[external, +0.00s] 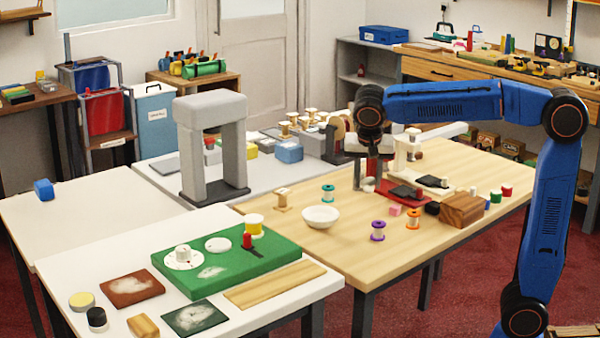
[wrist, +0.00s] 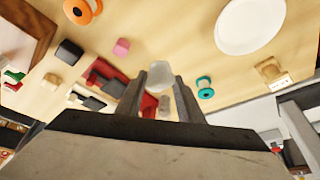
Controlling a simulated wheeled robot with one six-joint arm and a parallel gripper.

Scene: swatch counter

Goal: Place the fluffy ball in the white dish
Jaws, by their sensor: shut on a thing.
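My gripper (external: 368,180) is above the wood-topped table in the external view, to the right of and behind the white dish. In the wrist view its two fingers (wrist: 160,92) are shut on a small whitish ball (wrist: 158,72), which shows between the fingertips. The ball's fluffy texture is too small to make out, and I cannot pick it out in the external view. The white dish (external: 320,217) stands on the table, apart from my gripper, and looks empty. It also shows at the upper right of the wrist view (wrist: 250,24).
A teal spool (external: 328,194) and a wooden spool (external: 282,199) stand near the dish. Purple (external: 377,230) and orange (external: 413,219) spools, a pink block (external: 395,210) and a brown wooden block (external: 462,209) are to its right. A grey arch (external: 193,150) stands at the left.

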